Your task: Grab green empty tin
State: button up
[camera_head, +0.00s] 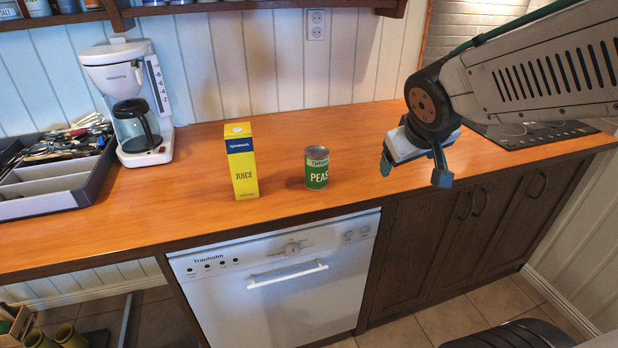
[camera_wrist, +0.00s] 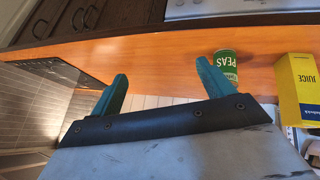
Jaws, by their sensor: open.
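The green tin labelled PEAS (camera_head: 317,168) stands upright on the wooden counter (camera_head: 240,220), right of the juice carton. Its top looks grey; I cannot tell whether it is empty. It also shows in the wrist view (camera_wrist: 226,66), just beyond the right-hand finger and partly covered by it. My gripper (camera_head: 412,172) is open and empty, above the counter to the right of the tin and apart from it. Both teal fingers of my gripper (camera_wrist: 160,88) show in the wrist view, spread wide with nothing between them.
A yellow juice carton (camera_head: 242,163) stands close left of the tin. A coffee maker (camera_head: 125,100) and a utensil tray (camera_head: 85,187) are further left. A dark cooktop (camera_head: 530,135) lies behind my arm. The counter between tin and gripper is clear.

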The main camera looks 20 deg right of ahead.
aim_at(315, 166)
jog(key=w+f+n+t+y, duration=0.3)
jog(key=w+n+t, duration=0.15)
jog(key=w, duration=0.95)
jog(key=a+f+n+y, duration=0.1)
jog(key=a+f+y, duration=0.1)
jog(key=w+a+f+n+y, duration=0.1)
jog(key=a+f+y, duration=0.1)
jog(key=y, duration=0.1)
jog(key=w+a+f+n+y, duration=0.1)
jog(key=a+f+y, duration=0.1)
jog(key=y, duration=0.1)
jog(key=shift+w+f, duration=0.15)
jog(key=shift+w, duration=0.05)
jog(key=shift+s+a+f+y, duration=0.1)
jog(key=shift+a+f+y, duration=0.05)
jog(key=shift+a+y, duration=0.2)
jog(key=shift+a+f+n+g, duration=0.15)
jog(key=shift+a+n+g, duration=0.1)
jog(key=x, duration=0.7)
jog(key=shift+a, duration=0.1)
jog(key=shift+c, duration=0.2)
